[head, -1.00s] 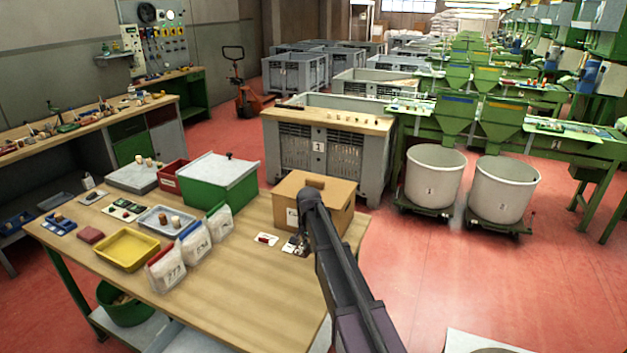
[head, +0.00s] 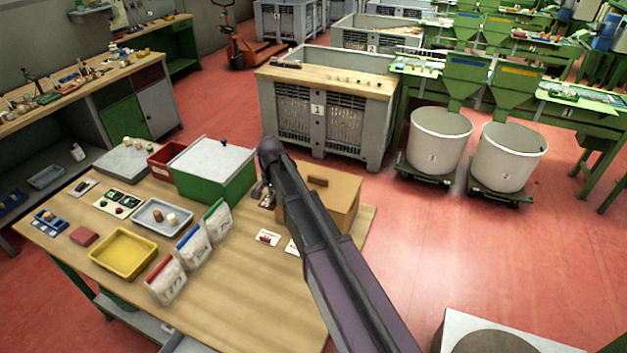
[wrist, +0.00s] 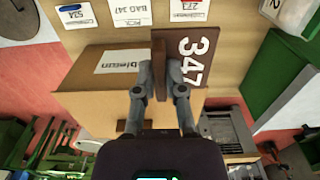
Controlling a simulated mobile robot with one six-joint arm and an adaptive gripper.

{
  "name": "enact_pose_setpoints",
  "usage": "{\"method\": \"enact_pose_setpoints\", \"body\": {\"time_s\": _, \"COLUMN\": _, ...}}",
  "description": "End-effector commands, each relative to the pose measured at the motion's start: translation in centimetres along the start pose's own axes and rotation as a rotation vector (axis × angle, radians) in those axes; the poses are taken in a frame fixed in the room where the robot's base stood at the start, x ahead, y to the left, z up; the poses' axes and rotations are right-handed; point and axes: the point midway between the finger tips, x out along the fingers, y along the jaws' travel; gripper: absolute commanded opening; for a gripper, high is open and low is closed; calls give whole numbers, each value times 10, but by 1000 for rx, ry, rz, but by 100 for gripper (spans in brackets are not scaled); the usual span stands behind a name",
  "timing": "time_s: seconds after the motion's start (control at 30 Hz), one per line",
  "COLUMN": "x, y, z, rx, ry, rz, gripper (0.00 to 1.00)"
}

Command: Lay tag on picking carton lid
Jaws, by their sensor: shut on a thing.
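My gripper (wrist: 162,75) is shut on a brown tag (wrist: 192,48) with a white "347" and a raised brown strip between the fingers. In the head view my gripper (head: 262,190) is at the carton's left side, and my arm covers part of the carton (head: 335,195). I cannot tell the gap between tag and lid.
Cards lie on the table: "534" (wrist: 75,14), "BAG 347" (wrist: 130,12) and "273" (wrist: 189,10). A green box with a grey lid (head: 212,170) stands left of the carton. Filled bags (head: 192,247) and a yellow tray (head: 123,254) stand farther left.

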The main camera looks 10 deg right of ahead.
Motion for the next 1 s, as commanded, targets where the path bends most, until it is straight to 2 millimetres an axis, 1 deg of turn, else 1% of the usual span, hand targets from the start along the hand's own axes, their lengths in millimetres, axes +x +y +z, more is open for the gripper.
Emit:
{"method": "enact_pose_setpoints", "body": {"time_s": 0.03, "x": -4, "y": 1, "z": 1, "rx": 3, "ry": 0, "rz": 0, "gripper": 0}}
{"method": "enact_pose_setpoints", "body": {"time_s": 0.1, "x": -5, "y": 2, "z": 0, "rx": 6, "ry": 0, "rz": 0, "gripper": 0}}
{"method": "enact_pose_setpoints", "body": {"time_s": 0.47, "x": -4, "y": 5, "z": -3, "rx": 13, "ry": 0, "rz": 0, "gripper": 0}}
{"method": "enact_pose_setpoints", "body": {"time_s": 0.6, "x": -3, "y": 8, "z": -8, "rx": 14, "ry": 0, "rz": 0, "gripper": 0}}
{"method": "enact_pose_setpoints", "body": {"time_s": 0.77, "x": -2, "y": 18, "z": -22, "rx": 16, "ry": 0, "rz": 0, "gripper": 0}}
{"method": "enact_pose_setpoints", "body": {"time_s": 1.0, "x": 3, "y": 42, "z": -59, "rx": 17, "ry": 0, "rz": 0, "gripper": 0}}
